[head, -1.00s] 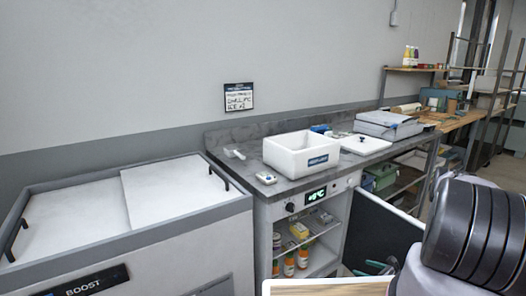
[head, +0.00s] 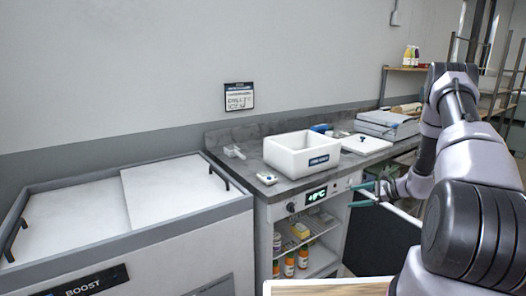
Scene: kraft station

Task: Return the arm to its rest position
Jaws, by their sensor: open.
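My gripper (head: 364,193) is at the right of the head view, with its teal fingers apart and nothing between them. It points left, in front of the open dark door of the small fridge (head: 262,230), just right of the fridge's lit display. My arm rises from the lower right, bends at the top and comes down to the gripper. Whether the fingers touch the door cannot be told.
A white open box (head: 300,160) stands on the grey counter, with its white lid (head: 366,144) to the right. Bottles (head: 289,266) stand inside the fridge. A large white chest (head: 140,235) is at left. A wooden bench with shelves is behind my arm.

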